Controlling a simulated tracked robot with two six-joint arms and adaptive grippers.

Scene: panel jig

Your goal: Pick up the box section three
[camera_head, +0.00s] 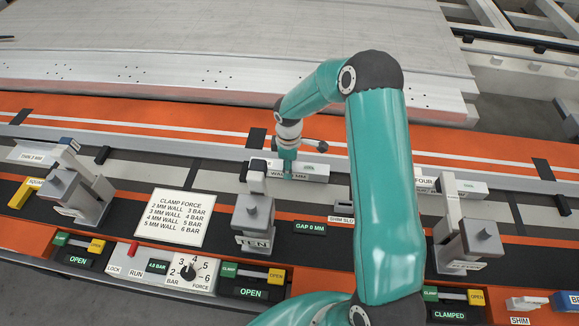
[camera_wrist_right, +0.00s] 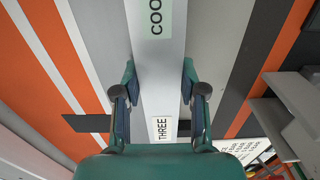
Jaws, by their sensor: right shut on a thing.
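Box section three (camera_wrist_right: 160,75) is a light grey bar between the two fingers of my right gripper (camera_wrist_right: 158,88) in the right wrist view. It bears a "THREE" label and a second label starting "COO", cut off by the frame. In the head view a short grey section (camera_head: 318,172) with a "WALL ... MM" label lies under my right gripper (camera_head: 288,168), behind clamp ten. The fingers are shut on the section from both sides. My arm hides part of the area to its right. I cannot tell whether the section touches the jig bed. My left gripper does not show.
Clamp ten (camera_head: 253,218) stands just in front, its display reading OPEN. Clamp eleven (camera_head: 468,240) at right reads CLAMPED. Another clamp (camera_head: 78,200) stands at left. A section labelled FOUR (camera_head: 462,187) lies at right. A large pale panel (camera_head: 200,50) fills the back.

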